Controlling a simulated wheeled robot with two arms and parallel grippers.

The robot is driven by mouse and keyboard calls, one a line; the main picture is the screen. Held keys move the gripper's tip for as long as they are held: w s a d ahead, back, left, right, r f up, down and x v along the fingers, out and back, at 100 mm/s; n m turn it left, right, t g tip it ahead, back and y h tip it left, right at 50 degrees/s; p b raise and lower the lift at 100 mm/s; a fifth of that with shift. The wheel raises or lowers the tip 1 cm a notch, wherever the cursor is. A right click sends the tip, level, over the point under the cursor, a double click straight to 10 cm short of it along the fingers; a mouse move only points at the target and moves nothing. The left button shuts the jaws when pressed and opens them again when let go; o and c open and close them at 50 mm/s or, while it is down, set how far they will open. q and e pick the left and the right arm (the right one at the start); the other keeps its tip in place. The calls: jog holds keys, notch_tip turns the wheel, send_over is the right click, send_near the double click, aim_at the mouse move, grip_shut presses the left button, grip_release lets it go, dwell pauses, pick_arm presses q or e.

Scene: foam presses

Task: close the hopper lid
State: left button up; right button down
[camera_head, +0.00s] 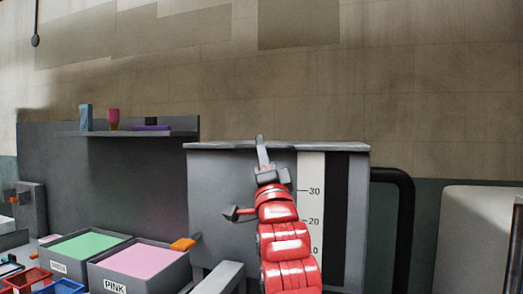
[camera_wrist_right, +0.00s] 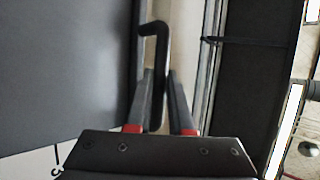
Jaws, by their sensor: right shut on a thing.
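The hopper (camera_head: 218,195) is a tall grey box with a white strip numbered in black on its front. Its lid (camera_head: 335,147) shows as a thin grey slab along the top and looks about level; I cannot tell if a gap is left under it. My right gripper (camera_head: 262,150), on the red arm, is at the lid's front edge. In the right wrist view, my right gripper (camera_wrist_right: 157,95) is shut on a dark bent handle (camera_wrist_right: 153,38), which runs between its fingers. My left gripper is not in view.
Open bins of green foam (camera_head: 85,245) and pink foam (camera_head: 140,262) stand at lower left, with red and blue crates in front. A shelf (camera_head: 130,133) with small items is behind them. A thick black pipe (camera_head: 405,205) stands right of the hopper.

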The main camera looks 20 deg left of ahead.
jog(key=c, duration=0.8)
grip_release()
jog(key=shift+w+d+f, duration=0.1)
jog(key=shift+w+f, duration=0.05)
jog(key=shift+w, duration=0.1)
jog(key=shift+s, duration=0.1)
jog(key=shift+s+f, duration=0.15)
jog(key=shift+f, duration=0.15)
jog(key=b+v, duration=0.1)
jog(key=v, duration=1.5)
jog(key=shift+s+d+b, duration=0.3)
jog(key=shift+s+b, duration=0.05)
jog(key=shift+s, duration=0.1)
